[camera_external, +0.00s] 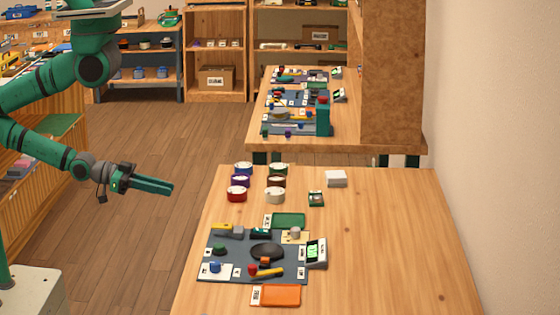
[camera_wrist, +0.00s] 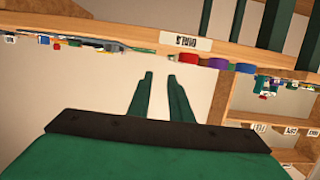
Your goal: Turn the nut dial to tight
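My gripper (camera_external: 172,187) is in the air left of the near table. Its green fingers look apart with nothing between them, also in the wrist view (camera_wrist: 160,77). On the near table a grey-blue mat (camera_external: 235,247) holds several small parts. These include a dark round disc (camera_external: 267,252), a green knob (camera_external: 219,250), a blue knob (camera_external: 215,267) on a white plate and a pale knob (camera_external: 295,233) on a beige plate. I cannot tell which one is the nut dial, nor read its setting. My gripper touches none of them.
Round containers (camera_external: 237,194) in several colours stand behind the mat. A small device with a green screen (camera_external: 316,252) sits at the mat's right edge. An orange tray (camera_external: 282,296) and a green tray (camera_external: 289,220) flank it. The table's right side (camera_external: 400,250) is clear.

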